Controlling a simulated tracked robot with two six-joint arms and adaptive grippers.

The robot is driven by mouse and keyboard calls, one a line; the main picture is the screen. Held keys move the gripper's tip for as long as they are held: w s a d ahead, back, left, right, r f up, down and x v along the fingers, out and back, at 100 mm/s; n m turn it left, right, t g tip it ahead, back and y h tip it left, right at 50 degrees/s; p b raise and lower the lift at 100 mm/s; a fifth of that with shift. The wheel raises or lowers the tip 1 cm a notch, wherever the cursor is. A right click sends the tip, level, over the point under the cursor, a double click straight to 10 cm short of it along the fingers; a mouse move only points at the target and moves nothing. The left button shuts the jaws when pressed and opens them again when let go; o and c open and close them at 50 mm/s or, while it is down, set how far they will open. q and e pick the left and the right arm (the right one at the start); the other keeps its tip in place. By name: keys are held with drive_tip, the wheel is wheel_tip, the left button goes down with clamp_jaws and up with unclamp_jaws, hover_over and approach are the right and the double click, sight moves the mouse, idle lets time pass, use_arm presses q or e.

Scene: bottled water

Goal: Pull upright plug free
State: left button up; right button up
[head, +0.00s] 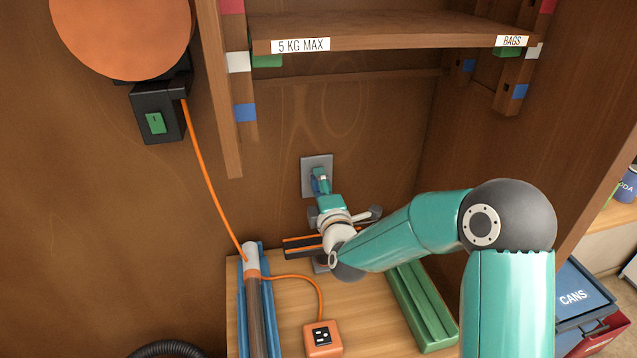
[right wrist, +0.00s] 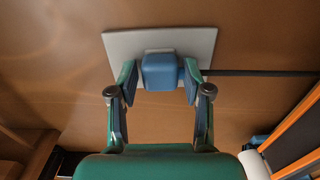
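The blue plug (head: 324,182) sits in a grey wall plate (head: 317,162) on the brown back panel, under the shelf. In the right wrist view the plug (right wrist: 160,72) stands out from the plate (right wrist: 200,45), midway between my fingertips. My right gripper (right wrist: 160,82) has one finger on each side of the plug. A thin gap shows at the left finger; at the right finger I cannot tell contact from a gap. In the head view my right gripper (head: 321,187) is at the plate, partly hidden by its own wrist. My left gripper is not in view.
A shelf (head: 380,30) hangs above. An orange cord (head: 205,185) runs from a black box (head: 157,112) down to a tube (head: 252,262) on a blue rail. An orange socket box (head: 322,338) and a green rail (head: 421,305) stand on the bench (head: 285,310).

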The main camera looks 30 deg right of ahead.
clamp_jaws()
drive_tip(key=shift+s+f, duration=0.1)
drive_tip(key=shift+s, duration=0.05)
drive_tip(key=shift+b+v, duration=1)
drive_tip(key=shift+v, duration=1.85)
